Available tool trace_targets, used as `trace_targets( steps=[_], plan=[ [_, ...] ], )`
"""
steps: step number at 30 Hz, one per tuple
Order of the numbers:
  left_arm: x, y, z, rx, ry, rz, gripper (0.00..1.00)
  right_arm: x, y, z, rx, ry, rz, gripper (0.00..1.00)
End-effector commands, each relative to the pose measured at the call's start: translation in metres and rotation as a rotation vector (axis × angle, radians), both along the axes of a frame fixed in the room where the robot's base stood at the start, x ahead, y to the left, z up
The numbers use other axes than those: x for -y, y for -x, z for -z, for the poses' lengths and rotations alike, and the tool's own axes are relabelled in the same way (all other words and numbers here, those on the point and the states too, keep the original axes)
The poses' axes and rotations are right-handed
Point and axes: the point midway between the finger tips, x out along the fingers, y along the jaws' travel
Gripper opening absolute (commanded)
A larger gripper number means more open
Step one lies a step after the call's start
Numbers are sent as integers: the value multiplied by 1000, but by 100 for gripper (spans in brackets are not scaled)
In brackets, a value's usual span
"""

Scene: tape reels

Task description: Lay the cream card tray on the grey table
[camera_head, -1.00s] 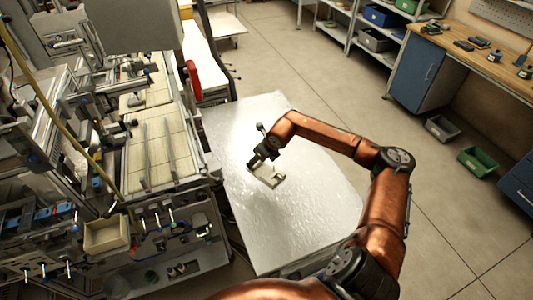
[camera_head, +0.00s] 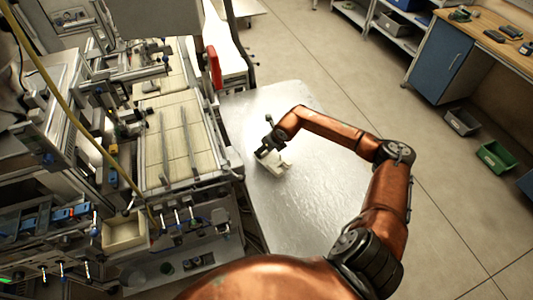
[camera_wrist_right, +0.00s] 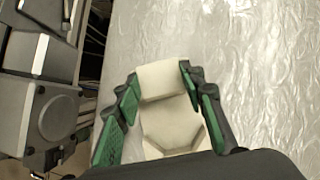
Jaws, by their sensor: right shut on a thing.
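The cream card tray (camera_head: 277,167) is in my right gripper (camera_head: 267,151), over the left part of the grey table (camera_head: 310,210). In the right wrist view the tray (camera_wrist_right: 172,122) sits between the green-padded fingers of the right gripper (camera_wrist_right: 158,88), which are shut on it. The tray looks tilted in the head view. I cannot tell whether it touches the table or hangs just above it. The wrist body hides the tray's near end. My left gripper is not in view.
A machine with light panels (camera_head: 178,150) and a cream open box (camera_head: 123,232) stands along the table's left side. The rest of the table top is bare. A blue cabinet (camera_head: 440,65), grey bin (camera_head: 462,122) and green bin (camera_head: 495,157) are at the right.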

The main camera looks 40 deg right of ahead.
Motion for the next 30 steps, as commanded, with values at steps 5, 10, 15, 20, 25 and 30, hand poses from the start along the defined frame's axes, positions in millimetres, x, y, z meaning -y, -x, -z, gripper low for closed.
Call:
trace_targets(
  steps=[5, 10, 15, 20, 25, 30],
  plan=[
    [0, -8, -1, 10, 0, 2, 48, 1, 2, 21, -2, 0, 3, 11],
    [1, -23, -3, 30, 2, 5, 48, 2, 2, 39, 0, 0, 4, 11],
    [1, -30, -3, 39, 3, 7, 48, 2, 2, 39, 0, 1, 4, 11],
    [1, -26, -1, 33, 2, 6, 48, 2, 3, 41, 0, 1, 4, 38],
    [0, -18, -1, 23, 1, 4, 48, 2, 2, 40, 0, 1, 4, 50],
    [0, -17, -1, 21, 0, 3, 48, 2, 2, 40, 0, 1, 4, 54]
  ],
)
